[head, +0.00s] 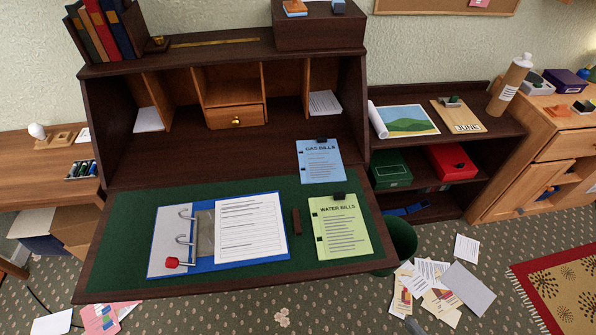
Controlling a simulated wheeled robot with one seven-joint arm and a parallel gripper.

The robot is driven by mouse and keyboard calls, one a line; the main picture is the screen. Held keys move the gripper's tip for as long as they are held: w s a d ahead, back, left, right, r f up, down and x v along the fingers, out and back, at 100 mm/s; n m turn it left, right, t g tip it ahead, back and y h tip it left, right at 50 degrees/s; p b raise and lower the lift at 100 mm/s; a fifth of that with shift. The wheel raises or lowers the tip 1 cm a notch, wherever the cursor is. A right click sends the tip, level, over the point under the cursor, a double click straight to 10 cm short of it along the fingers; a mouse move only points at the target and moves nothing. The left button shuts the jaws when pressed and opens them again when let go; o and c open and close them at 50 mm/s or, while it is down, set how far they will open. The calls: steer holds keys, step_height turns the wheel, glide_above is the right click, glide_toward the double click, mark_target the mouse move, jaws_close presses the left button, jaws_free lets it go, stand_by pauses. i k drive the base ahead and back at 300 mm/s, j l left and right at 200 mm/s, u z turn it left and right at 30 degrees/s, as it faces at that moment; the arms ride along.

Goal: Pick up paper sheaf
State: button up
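Several paper bundles are in the head view, and I cannot tell which one is the paper sheaf. A ring binder (166,244) lies open on the desk, with a white stack of lined sheets (250,231) on its right side. A green "WATER BILLS" bundle (340,228) with a black clip lies to its right. A blue "GAS BILLS" bundle (320,163) lies behind that. My gripper is not clearly seen.
The desk's green writing surface (125,225) has bare room at the left. A green bin (402,240) stands at its right front, with loose papers (430,285) on the carpet beside it. A low dark shelf (420,150) stands to the right. A patterned rug (565,290) lies at lower right.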

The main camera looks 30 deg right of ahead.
mark_target(322, 158)
steer(key=i+j, duration=0.1)
steer(key=i, duration=0.5)
steer(key=i+z, duration=0.15)
steer(key=i, duration=0.4)
